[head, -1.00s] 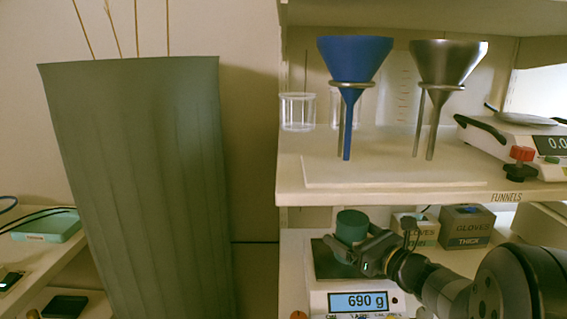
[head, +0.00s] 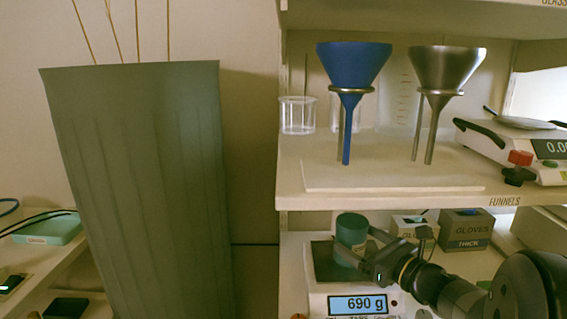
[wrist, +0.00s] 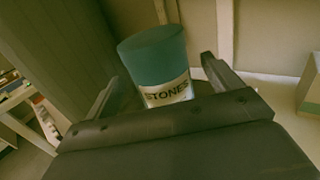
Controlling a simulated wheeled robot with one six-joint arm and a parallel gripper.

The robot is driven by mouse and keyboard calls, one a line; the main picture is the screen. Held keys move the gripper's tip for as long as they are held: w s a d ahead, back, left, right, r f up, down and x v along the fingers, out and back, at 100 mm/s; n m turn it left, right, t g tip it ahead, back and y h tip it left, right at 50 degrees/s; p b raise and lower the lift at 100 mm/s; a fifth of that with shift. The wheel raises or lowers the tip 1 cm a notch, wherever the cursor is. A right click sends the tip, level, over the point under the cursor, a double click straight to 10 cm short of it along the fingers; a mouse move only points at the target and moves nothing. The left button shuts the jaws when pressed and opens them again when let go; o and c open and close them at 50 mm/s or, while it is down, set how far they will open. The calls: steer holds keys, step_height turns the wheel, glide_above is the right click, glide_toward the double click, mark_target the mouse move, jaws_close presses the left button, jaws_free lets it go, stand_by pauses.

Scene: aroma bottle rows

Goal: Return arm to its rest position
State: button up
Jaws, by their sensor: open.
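My gripper (head: 362,250) is open, just to the right of a teal jar (head: 350,238) on the lower shelf. The jar stands upright on a scale (head: 322,290) whose display reads 690 g. In the wrist view the jar, with a label reading STONES (wrist: 168,93), shows beyond and between my two spread fingers (wrist: 157,75). The gripper body hides the jar's base there, and I cannot tell exactly how far the fingers are from its sides.
Glove boxes (head: 465,231) stand behind my arm on the lower shelf. Above it, the shelf marked FUNNELS (head: 400,187) holds a blue funnel (head: 352,66), a metal funnel (head: 446,70) and another scale (head: 515,140). A tall grey-green container (head: 145,180) stands at the left.

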steer(key=v, duration=0.9)
steer(key=x, duration=1.2)
steer(key=shift+f+b, duration=0.15)
steer(key=shift+b, duration=0.15)
steer(key=shift+w+r, duration=0.1)
steer(key=shift+r, duration=0.15)
step_height(320, 180, up, 4)
steer(key=shift+f+p, duration=0.1)
steer(key=shift+p, duration=0.8)
steer(key=v, duration=1.8)
steer(key=m+t+h+p, duration=0.1)
steer(key=m+h+p, duration=0.1)
steer(key=p, duration=1)
glide_toward(353, 221)
steer(key=w+r, duration=0.2)
steer(key=w, duration=0.2)
steer(key=shift+w+d+f+t+h, duration=0.2)
steer(key=shift+w+f+t+h, duration=0.1)
steer(key=shift+w+t+h, duration=0.15)
